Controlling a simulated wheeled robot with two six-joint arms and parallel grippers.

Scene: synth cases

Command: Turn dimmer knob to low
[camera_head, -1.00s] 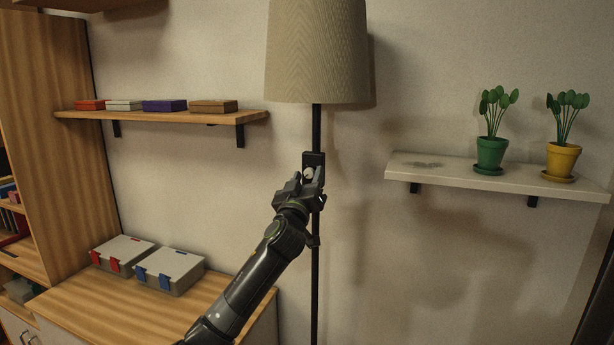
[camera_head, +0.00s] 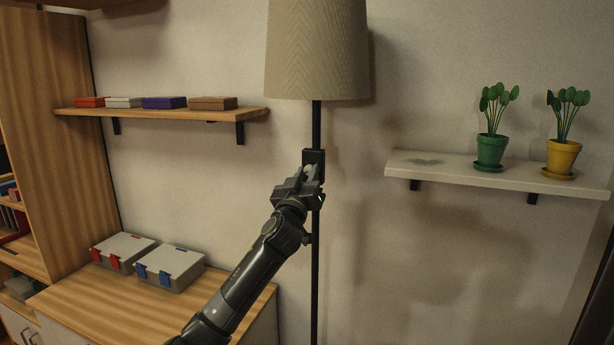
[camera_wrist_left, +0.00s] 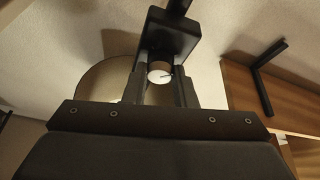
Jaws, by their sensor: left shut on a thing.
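A floor lamp with a beige shade (camera_head: 318,50) on a black pole (camera_head: 315,270) stands in the middle of the head view. A small black dimmer box (camera_head: 314,157) sits on the pole below the shade; it also shows in the left wrist view (camera_wrist_left: 172,35). A small pale round dimmer knob (camera_wrist_left: 159,73) faces my wrist, with a dark mark on its face. My left gripper (camera_head: 309,172) is shut on the knob, with one finger on each side of it in the left wrist view (camera_wrist_left: 160,82). My right gripper is not in view.
A wooden shelf (camera_head: 170,115) with several small boxes is on the left wall. A white shelf (camera_head: 460,176) with two potted plants is at the right. Two lidded boxes stand on a wooden cabinet (camera_head: 110,303).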

